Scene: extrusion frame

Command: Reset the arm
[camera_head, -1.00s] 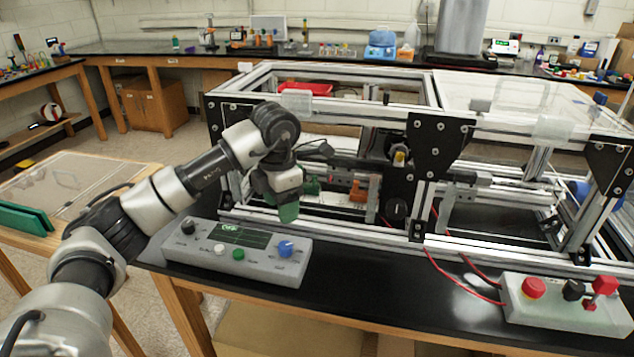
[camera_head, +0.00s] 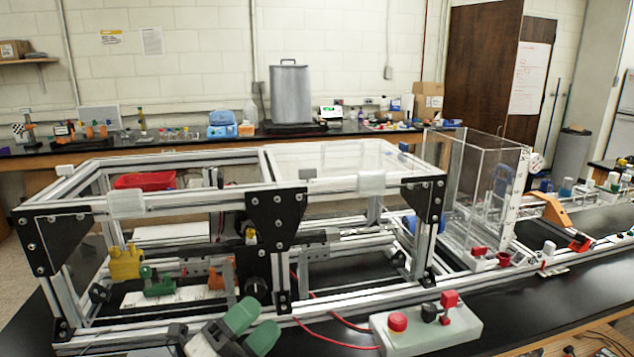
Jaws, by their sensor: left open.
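My left gripper (camera_head: 251,327) shows at the bottom edge, left of centre. Its two green fingertips are apart with nothing between them. It appears in front of the lower front rail of the aluminium extrusion frame (camera_head: 345,297); whether it touches the rail cannot be told. Most of my left arm is below the picture. My right gripper is not in view.
A grey control box (camera_head: 433,338) with red and black controls sits right of the gripper, with red cables running left. Inside the frame are a yellow part (camera_head: 125,262) and a green part (camera_head: 157,285). A clear acrylic box (camera_head: 478,190) stands right.

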